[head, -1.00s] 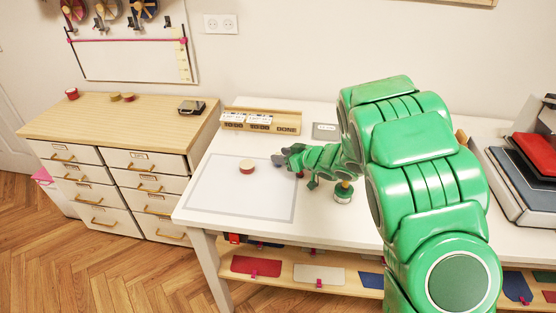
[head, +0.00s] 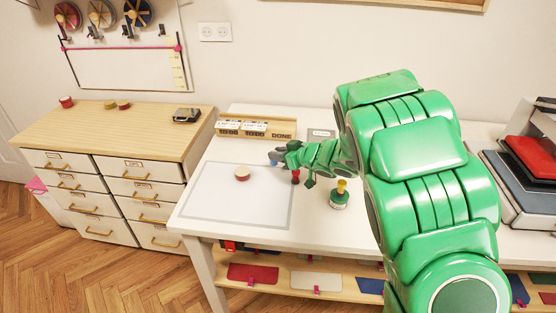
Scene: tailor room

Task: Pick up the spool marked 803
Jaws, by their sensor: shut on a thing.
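My gripper (head: 284,157) is at the left end of my green arm, over the white table near the mat's right edge. It is shut on a small blue-grey thing (head: 275,158) at its tip; I cannot tell for certain that this is a spool. A spool with a red top and tan side (head: 242,174) sits on the pale mat (head: 222,204), apart from my gripper.
A small red-topped thing (head: 295,177) shows just below my gripper. A wooden tray marked DONE (head: 283,128) stands behind. A press (head: 530,165) is at the right. The mat's front part is clear.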

